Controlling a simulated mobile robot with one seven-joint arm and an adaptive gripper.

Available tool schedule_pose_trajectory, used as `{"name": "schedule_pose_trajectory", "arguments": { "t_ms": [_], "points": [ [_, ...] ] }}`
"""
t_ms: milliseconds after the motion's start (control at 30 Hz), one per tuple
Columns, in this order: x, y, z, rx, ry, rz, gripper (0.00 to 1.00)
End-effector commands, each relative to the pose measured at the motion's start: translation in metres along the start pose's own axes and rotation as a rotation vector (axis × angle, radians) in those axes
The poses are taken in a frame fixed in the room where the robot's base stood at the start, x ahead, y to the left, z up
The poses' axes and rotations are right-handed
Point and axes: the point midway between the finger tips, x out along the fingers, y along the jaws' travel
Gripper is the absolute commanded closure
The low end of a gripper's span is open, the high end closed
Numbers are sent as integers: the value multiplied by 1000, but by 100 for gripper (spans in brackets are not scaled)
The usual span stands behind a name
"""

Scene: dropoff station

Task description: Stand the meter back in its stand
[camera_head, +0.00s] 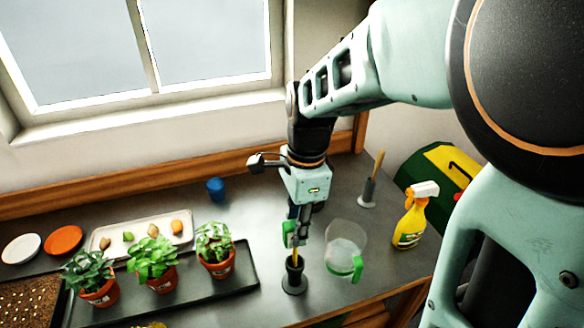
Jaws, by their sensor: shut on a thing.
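The meter (289,236) shows a green upper part and a thin yellow length below it. My gripper (297,235) is shut on the meter and holds it about upright. A dark stand (294,279) with a round base is directly below, on the grey bench. The meter's lower end meets the stand's open top in this view. I cannot tell how deep it sits in there or whether it touches the bottom. The jaws hide part of the meter's green body.
A clear jug (345,240) with a green handle stands close on the right. Potted plants (215,250) on a black tray (250,270) are close on the left. A spray bottle (412,220), a holder with a wooden stick (368,190) and a blue cup (216,188) stand farther off.

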Motion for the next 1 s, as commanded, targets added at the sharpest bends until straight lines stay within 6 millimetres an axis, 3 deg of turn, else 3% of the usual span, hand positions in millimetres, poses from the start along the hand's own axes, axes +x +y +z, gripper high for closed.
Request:
{"name": "schedule_pose_trajectory", "arguments": {
  "t_ms": [1000],
  "points": [
    [14, 0, -1, 0, 0, 1, 100]
  ]
}}
